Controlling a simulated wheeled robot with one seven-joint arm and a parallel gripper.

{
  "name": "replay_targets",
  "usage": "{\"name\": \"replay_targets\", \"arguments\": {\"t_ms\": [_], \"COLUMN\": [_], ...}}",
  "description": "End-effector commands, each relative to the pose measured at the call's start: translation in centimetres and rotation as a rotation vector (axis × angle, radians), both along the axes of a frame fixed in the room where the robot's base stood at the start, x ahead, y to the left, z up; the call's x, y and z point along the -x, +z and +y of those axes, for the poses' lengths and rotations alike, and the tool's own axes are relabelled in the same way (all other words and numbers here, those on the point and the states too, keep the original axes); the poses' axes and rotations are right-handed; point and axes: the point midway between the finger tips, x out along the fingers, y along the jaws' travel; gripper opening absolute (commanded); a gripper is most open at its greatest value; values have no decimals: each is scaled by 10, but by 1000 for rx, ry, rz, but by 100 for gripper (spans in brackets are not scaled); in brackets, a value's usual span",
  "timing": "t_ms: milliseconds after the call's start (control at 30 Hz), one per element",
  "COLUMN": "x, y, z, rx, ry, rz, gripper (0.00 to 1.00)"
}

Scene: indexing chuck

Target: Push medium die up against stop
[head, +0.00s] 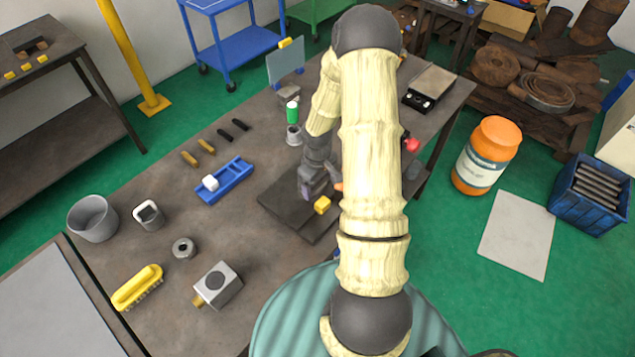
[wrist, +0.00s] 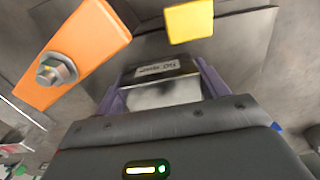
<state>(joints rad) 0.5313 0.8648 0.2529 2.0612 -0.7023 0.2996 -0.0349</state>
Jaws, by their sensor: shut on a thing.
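In the wrist view a grey metal block with a small label (wrist: 158,69) sits between the two purple fingers of my gripper (wrist: 162,82), which is shut on it. The label is too small to read, so I cannot tell for sure that this is the medium die. A yellow block (wrist: 189,21) lies just beyond it on a dark plate (wrist: 240,32); I cannot tell whether it is the stop. In the head view my gripper (head: 310,188) is low over the dark plate (head: 290,218), beside the yellow block (head: 322,205). The held block is hidden there.
An orange bar with a bolt (wrist: 75,55) stands close on the left in the wrist view. On the bench, a blue tray (head: 232,182) with a white block, dark and yellow bars, and a green-topped item (head: 292,112) lie left of and behind the plate.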

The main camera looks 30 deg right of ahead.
Motion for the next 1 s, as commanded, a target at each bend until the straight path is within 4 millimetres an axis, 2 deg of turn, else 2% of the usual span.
{"name": "replay_targets", "arguments": {"t_ms": [1000], "x": [17], "y": [0], "z": [-6], "rx": [0], "ry": [-1], "rz": [1], "gripper": [18]}}
